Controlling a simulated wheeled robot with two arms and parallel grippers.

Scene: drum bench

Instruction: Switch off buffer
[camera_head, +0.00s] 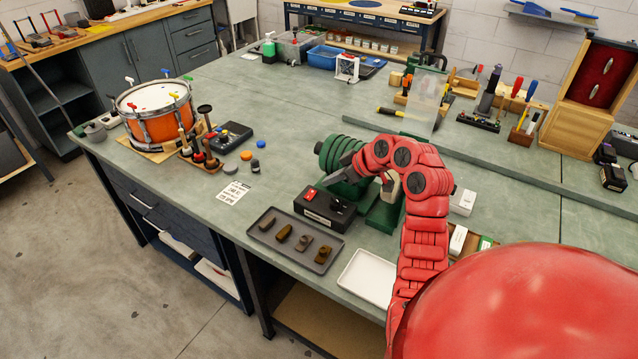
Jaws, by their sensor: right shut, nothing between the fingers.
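The buffer (385,213) is a green bench machine with a stack of green ribbed discs (333,146) at its left end. My red right arm covers part of it. In front of it stands a black control box (325,212) with a red switch (309,194) and a dark knob (339,206) on top. The switch's position is too small to tell. My right gripper (333,180) is shut and empty, its dark fingers pointing left and down just above and behind the box. I cannot tell whether it touches anything. My left gripper is out of view.
A grey tray (263,249) with several small brown and grey parts lies in front of the box, beside an empty white tray (346,276). An orange drum (155,120) and a rack of dark-handled tools (205,158) stand left. The bench behind the drum is clear.

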